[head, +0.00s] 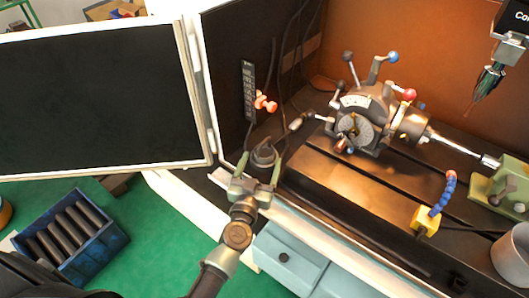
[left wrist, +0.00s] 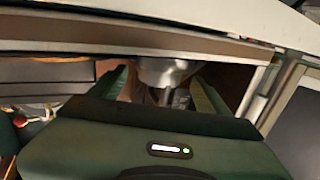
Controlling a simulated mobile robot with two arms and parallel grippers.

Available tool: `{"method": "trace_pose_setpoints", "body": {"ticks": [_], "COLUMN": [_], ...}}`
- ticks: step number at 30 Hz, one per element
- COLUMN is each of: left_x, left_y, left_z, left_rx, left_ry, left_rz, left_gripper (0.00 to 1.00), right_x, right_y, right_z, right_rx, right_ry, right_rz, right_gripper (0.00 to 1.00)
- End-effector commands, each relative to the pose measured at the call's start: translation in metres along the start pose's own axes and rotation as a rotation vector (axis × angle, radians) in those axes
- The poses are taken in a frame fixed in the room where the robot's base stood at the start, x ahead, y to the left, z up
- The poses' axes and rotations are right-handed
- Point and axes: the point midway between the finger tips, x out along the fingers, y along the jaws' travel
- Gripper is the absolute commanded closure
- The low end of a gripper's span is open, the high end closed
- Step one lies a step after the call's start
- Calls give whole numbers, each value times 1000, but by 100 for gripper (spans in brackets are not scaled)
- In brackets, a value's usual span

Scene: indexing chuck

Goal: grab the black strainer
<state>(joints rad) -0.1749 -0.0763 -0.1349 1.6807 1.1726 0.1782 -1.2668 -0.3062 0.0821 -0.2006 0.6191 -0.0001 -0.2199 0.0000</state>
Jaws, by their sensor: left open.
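A small dark round cup-like piece (head: 263,156), which looks like the black strainer, is at the front left corner of the machine bed. My left gripper (head: 258,170) is open, with its green fingers on either side of this piece. In the left wrist view a grey, rounded, funnel-like piece (left wrist: 165,74) shows between the two fingers (left wrist: 163,92); its lower part is hidden behind my gripper's body. I cannot tell whether the fingers touch it. My right gripper is not in view.
An indexing chuck (head: 358,125) with levers stands on the machine bed (head: 340,178). A blue coolant hose (head: 443,195) is at right. An open dark door panel (head: 95,95) fills the left. A blue crate (head: 110,243) with dark cylinders is on the green floor (head: 165,240). Teal drawers (head: 285,258) are below.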

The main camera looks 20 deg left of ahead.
Motion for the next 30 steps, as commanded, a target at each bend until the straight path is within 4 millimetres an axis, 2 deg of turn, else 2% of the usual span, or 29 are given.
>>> {"method": "trace_pose_setpoints", "body": {"ticks": [3, 6, 14, 17, 21, 22, 30], "left_x": [20, 30, 33, 33, 33, 33, 33], "left_y": [0, 0, 0, 0, 0, 0, 0], "left_z": [-1, -1, 0, 0, 0, 0, -2], "left_rx": [0, -1, -1, -1, 0, 0, 0], "left_ry": [2, 2, 0, 0, 0, 0, 1], "left_rz": [0, 0, 0, 0, 0, 0, 0], "left_gripper": [23, 23, 23, 45, 84, 91, 91], "right_x": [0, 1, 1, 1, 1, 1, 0], "right_y": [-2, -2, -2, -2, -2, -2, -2], "right_z": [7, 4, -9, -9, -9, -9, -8], "right_rx": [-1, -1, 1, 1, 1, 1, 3], "right_ry": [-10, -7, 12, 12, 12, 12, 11], "right_rz": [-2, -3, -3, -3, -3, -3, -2], "right_gripper": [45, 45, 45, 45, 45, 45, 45]}}
